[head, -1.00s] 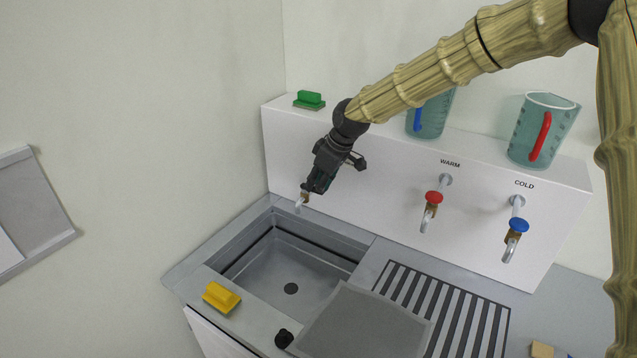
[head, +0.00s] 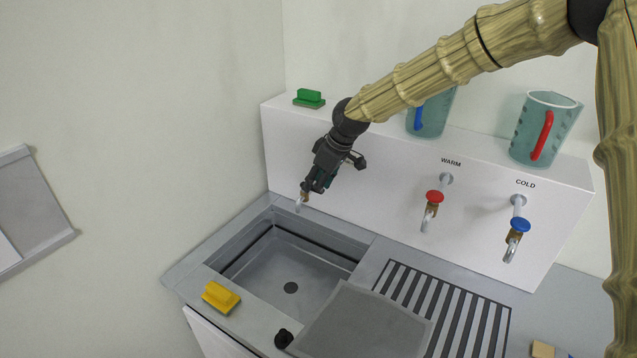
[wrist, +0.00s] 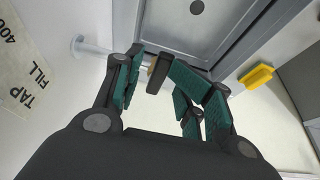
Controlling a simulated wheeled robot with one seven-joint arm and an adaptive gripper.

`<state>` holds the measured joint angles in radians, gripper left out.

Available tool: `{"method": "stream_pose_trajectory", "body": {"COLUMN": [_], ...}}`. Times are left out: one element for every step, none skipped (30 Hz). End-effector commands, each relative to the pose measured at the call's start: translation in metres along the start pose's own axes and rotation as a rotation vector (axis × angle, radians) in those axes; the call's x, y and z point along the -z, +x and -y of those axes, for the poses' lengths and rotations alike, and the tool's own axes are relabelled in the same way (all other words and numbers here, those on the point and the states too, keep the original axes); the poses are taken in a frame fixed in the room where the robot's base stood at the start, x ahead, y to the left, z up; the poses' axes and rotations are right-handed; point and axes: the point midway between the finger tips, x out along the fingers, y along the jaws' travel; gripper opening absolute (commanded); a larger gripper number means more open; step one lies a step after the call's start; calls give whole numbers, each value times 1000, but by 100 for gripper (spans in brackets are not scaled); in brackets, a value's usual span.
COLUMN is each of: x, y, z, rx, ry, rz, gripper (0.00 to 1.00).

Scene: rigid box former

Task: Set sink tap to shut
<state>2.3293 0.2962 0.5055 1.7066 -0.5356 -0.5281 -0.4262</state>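The sink tap is on the white back panel above the basin's far left corner. In the head view only its small grey spout (head: 299,201) and a bit of brass show below my gripper (head: 308,191). In the wrist view the tap's pale pipe (wrist: 92,49) runs from the panel toward my gripper (wrist: 146,72). The fingers, with teal pads, are bent inward at the tap, and a bit of its brass body shows between the tips. The handle is hidden, so its setting cannot be seen. I cannot tell whether the fingers touch the tap.
The basin (head: 315,275) lies below. A red-handled WARM tap (head: 434,197) and blue-handled COLD tap (head: 520,226) are to the right. Two jugs, one the red-handled jug (head: 544,130), and a green scrubber (head: 309,98) stand on the ledge. A yellow scrubber (head: 221,297) sits at the front rim.

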Motion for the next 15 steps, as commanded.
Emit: {"method": "stream_pose_trajectory", "body": {"x": [0,0,0,0,0,0,0,0,0,0,0,1,1,1,1], "y": [0,0,0,0,-1,-2,-4,-6,-9,-13,-17,-23,-28,-34,-41], "z": [0,0,0,0,0,0,0,0,0,0,0,0,0,0,0], "rx": [-1,-1,-1,0,-1,-1,-1,-1,-1,-1,-1,-1,-1,-1,-2], "ry": [0,0,0,0,0,0,0,0,0,1,1,1,1,1,0], "rz": [-1,0,0,0,-1,-1,-1,-1,0,-1,-1,-2,-3,-3,-3], "gripper": [38,38,38,38,38,38,38,38,38,38,38,38,38,38,38]}}
